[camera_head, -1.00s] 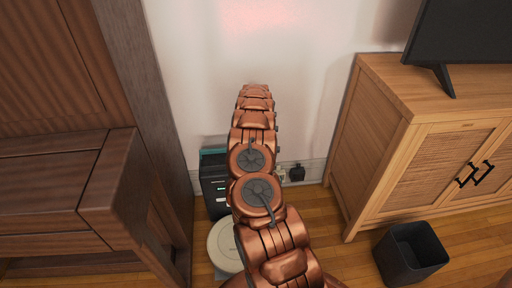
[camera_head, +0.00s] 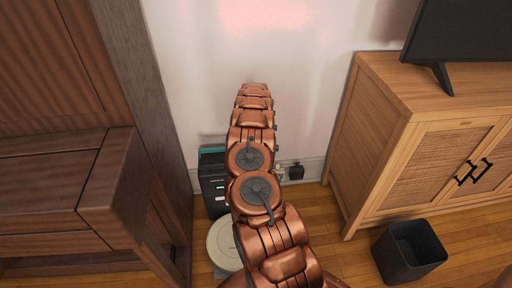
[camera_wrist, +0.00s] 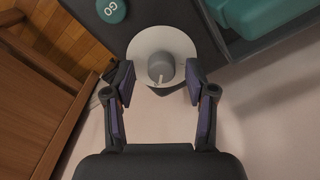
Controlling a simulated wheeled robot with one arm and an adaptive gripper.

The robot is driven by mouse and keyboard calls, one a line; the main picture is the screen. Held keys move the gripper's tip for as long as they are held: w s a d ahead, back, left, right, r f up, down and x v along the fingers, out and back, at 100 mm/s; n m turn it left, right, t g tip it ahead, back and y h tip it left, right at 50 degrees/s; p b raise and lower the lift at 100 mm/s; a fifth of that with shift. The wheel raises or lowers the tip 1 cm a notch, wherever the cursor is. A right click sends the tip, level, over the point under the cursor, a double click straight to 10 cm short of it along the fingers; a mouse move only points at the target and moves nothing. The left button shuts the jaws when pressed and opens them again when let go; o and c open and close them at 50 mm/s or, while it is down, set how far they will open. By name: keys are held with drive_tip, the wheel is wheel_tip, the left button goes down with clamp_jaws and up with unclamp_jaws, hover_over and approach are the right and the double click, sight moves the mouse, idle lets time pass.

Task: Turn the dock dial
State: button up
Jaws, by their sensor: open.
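The dock (camera_head: 212,185) is a dark box against the wall, partly hidden behind my copper arm in the head view. In the wrist view the dial (camera_wrist: 161,68) is a grey knob with a light pointer mark, set on a round pale plate (camera_wrist: 148,42) on the dock's dark face (camera_wrist: 75,12). My gripper (camera_wrist: 158,84) is open, with one finger on each side of the knob. A gap shows between each finger and the knob; how far the fingertips are from it in depth I cannot tell. The gripper is hidden in the head view.
A teal GO button (camera_wrist: 111,10) and a teal part (camera_wrist: 265,15) flank the dial. A round robot vacuum (camera_head: 222,245) lies on the floor below the dock. A brown wooden cabinet (camera_head: 110,190) stands close on the left, a light cabinet (camera_head: 365,150) and black bin (camera_head: 410,252) on the right.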

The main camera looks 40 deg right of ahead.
drive_tip(key=shift+r, duration=0.15)
wheel_tip(320, 180, up, 12)
idle(0.5)
idle(0.4)
